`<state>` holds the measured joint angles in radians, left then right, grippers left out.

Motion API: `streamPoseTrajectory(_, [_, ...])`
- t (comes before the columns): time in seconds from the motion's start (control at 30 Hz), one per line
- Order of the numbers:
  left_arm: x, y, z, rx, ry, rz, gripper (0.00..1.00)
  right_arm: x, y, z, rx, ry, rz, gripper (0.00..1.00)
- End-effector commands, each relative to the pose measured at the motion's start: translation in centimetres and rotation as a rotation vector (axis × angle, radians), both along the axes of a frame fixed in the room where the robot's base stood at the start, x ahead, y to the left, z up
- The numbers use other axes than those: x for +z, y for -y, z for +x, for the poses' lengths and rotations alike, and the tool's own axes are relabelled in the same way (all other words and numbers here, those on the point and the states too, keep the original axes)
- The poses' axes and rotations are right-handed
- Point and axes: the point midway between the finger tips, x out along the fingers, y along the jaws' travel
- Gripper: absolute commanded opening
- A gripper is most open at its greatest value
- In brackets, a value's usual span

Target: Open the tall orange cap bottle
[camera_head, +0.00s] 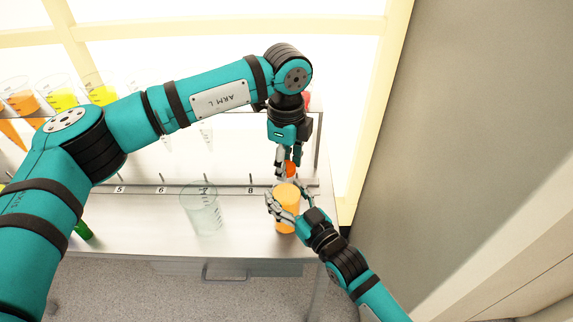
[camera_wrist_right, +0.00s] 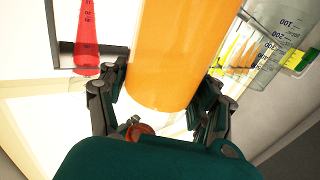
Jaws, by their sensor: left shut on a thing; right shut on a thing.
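The tall bottle (camera_head: 286,222), filled with orange, stands upright near the right end of the metal counter. My right gripper (camera_head: 289,204) has its fingers around the bottle's body from the front right. In the right wrist view the bottle (camera_wrist_right: 172,50) fills the middle, between the fingers of the right gripper (camera_wrist_right: 160,95). My left gripper (camera_head: 288,168) points down above the bottle, with its fingers shut on the small orange cap (camera_head: 290,169). The cap is just above the bottle's top; I cannot tell whether they touch.
An empty clear beaker (camera_head: 203,210) stands on the counter (camera_head: 140,235) left of the bottle. A numbered rail runs behind it. Beakers of orange and yellow juice (camera_head: 62,97) are at the back left. A wall (camera_head: 450,110) rises on the right.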

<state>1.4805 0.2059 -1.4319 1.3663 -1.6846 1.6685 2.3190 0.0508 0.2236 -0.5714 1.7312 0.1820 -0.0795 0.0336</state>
Motion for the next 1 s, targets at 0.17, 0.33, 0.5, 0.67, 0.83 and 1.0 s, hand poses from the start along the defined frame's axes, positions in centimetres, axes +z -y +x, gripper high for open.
streamPoseTrajectory(0.17, [0.7, 0.0, 0.0, 0.000, -0.001, 0.000, 0.00, 0.0, 0.0, 0.0, 0.000, 0.000, 0.000, 0.00])
streamPoseTrajectory(0.33, [1.0, 0.0, -0.1, 0.000, -0.001, 0.000, 0.00, 0.0, 0.0, 0.0, 0.000, 0.000, 0.000, 0.00])
streamPoseTrajectory(0.5, [1.0, 0.0, -0.1, -0.001, -0.001, 0.000, 0.00, 0.0, 0.0, 0.0, 0.000, 0.000, 0.000, 0.00])
streamPoseTrajectory(0.67, [1.2, 0.0, 0.0, -0.001, 0.000, 0.000, 0.00, 0.0, 0.0, 0.0, 0.000, 0.000, 0.000, 0.00])
streamPoseTrajectory(0.83, [3.0, 0.0, 0.0, 0.000, 0.001, 0.000, 0.00, 0.0, 0.0, 0.0, 0.000, 0.000, 0.000, 0.00])
streamPoseTrajectory(1.0, [4.8, 0.0, 0.0, 0.000, 0.000, 0.001, 0.00, 0.0, 0.0, 0.0, 0.000, 0.000, 0.000, 0.00])
